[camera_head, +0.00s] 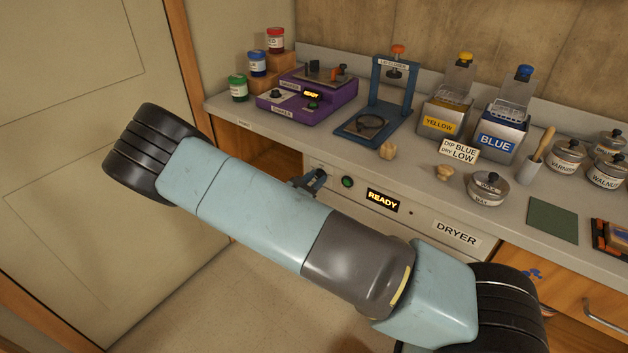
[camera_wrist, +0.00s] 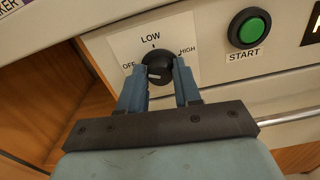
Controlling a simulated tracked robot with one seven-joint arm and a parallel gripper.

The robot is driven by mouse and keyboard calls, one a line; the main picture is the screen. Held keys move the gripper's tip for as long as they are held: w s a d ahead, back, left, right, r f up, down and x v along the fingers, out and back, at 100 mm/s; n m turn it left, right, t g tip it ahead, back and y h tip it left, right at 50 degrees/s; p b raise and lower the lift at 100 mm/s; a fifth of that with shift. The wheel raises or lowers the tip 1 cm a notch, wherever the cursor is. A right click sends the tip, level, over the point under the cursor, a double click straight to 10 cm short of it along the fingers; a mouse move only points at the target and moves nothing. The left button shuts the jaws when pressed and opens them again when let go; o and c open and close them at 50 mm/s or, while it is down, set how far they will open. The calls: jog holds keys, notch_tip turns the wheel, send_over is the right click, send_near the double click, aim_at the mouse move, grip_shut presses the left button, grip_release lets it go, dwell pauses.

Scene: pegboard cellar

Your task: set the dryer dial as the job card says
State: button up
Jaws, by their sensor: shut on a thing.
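The dryer dial (camera_wrist: 158,55) is a black round knob on a pale plate marked OFF at left, LOW at top and HIGH at right. My gripper (camera_wrist: 160,75) is shut on the dial, one blue finger on each side of it. A small pale mark shows on the knob's face, but I cannot tell surely which setting it points to. In the head view my gripper (camera_head: 312,181) is at the dryer's front panel, and the dial is hidden. The job card (camera_head: 459,151) on the counter reads DIP BLUE, DRY LOW.
A green START button (camera_wrist: 249,28) sits right of the dial. The dryer display (camera_head: 382,200) reads READY. On the counter above stand a purple shaker (camera_head: 308,100), a blue frame (camera_head: 375,120), yellow (camera_head: 440,122) and blue (camera_head: 496,140) dip tanks, and several lidded pots.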

jog(key=m, duration=0.6)
jog(key=shift+m, duration=0.4)
jog(key=m, duration=0.5)
jog(key=shift+f+m, duration=0.1)
jog(key=shift+m, duration=0.3)
jog(key=shift+d, duration=0.1)
jog(key=shift+s, duration=0.1)
jog(key=o, duration=1)
jog(key=v, duration=1.3)
jog(key=shift+s+a+f, duration=0.1)
jog(key=shift+s+a, duration=0.15)
jog(key=shift+d, duration=0.1)
